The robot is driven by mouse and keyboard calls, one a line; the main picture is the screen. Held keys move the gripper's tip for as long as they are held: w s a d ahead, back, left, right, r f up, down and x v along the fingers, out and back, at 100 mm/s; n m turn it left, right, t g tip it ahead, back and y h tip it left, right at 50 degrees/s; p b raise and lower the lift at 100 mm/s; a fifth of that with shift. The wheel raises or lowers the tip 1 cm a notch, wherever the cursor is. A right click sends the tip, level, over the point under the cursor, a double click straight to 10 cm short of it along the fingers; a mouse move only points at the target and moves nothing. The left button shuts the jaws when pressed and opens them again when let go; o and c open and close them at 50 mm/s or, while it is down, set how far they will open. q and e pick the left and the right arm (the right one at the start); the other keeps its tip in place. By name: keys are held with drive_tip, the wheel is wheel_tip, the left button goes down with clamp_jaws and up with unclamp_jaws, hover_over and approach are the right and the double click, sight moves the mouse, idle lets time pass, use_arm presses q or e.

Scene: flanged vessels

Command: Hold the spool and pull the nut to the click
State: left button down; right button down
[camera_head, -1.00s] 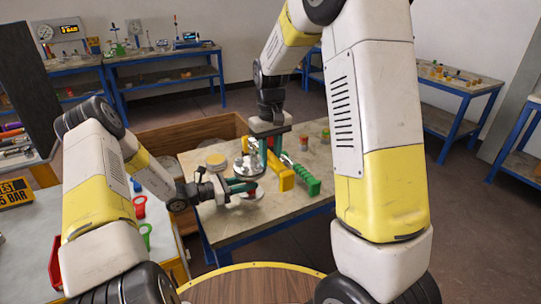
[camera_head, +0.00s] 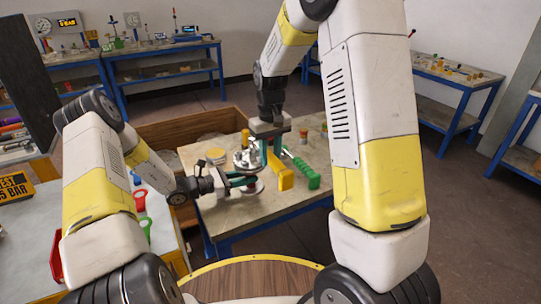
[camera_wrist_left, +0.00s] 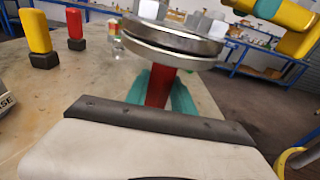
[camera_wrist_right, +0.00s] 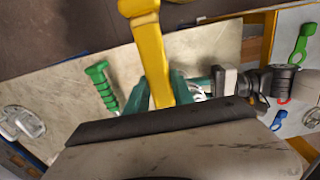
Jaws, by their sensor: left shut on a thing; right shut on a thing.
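The spool shows in the left wrist view as a red neck (camera_wrist_left: 160,86) under a round grey metal flange (camera_wrist_left: 172,45). My left gripper (camera_head: 245,184) is shut on the red neck from the side, with teal fingers around it. Pale nuts (camera_wrist_left: 207,25) stand on top of the flange; which one the task means I cannot tell. My right gripper (camera_head: 270,156) points down beside the flanged vessel and is shut on a yellow tool (camera_wrist_right: 152,55), probably a wrench. The tool also shows in the head view (camera_head: 281,175). Its working end on the nut is not clearly visible.
A yellow-handled piece (camera_wrist_left: 38,32) and a red-handled piece (camera_wrist_left: 75,26) stand on the table. A wooden crate (camera_head: 165,135) is behind. The table's front is bare.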

drive_tip(key=shift+s+a+m, duration=0.25)
drive_tip(key=shift+a+m, duration=0.45)
drive_tip(key=shift+a, duration=0.05)
drive_tip(key=shift+r, duration=2.55)
use_arm(q)
drive_tip(key=c, duration=1)
unclamp_jaws()
drive_tip(key=shift+a, duration=0.1)
